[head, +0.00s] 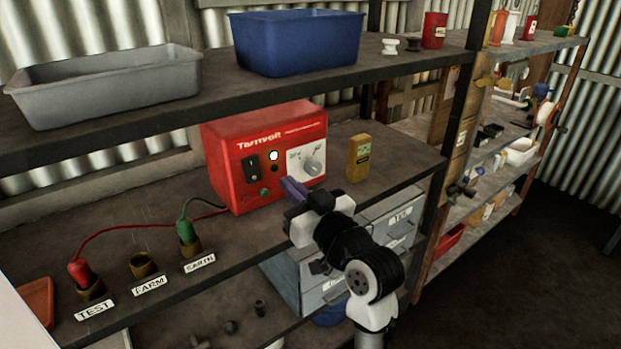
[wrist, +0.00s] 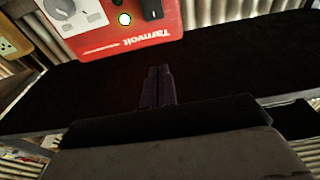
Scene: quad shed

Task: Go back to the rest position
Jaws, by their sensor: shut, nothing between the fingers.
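My gripper (head: 293,188) is shut and empty, held in front of the red Tarnvolt box (head: 266,158) near its lower front. In the wrist view, my gripper (wrist: 158,72) points toward the box (wrist: 120,25), which shows upside down. I cannot tell whether the fingertips touch the box. The box has a dial (head: 312,164), a black switch (head: 250,167) and a lit white lamp (head: 273,155). A red plug (head: 80,272) stands in the TEST socket and a green plug (head: 186,232) in the EARTH socket. The FARM socket (head: 142,265) is empty.
A yellow meter (head: 358,158) stands right of the box. The upper shelf holds a grey tub (head: 105,88) and a blue tub (head: 295,45). Grey drawers (head: 325,290) sit below, beside my arm. More shelves (head: 500,150) stand at right; the floor (head: 570,240) there looks clear.

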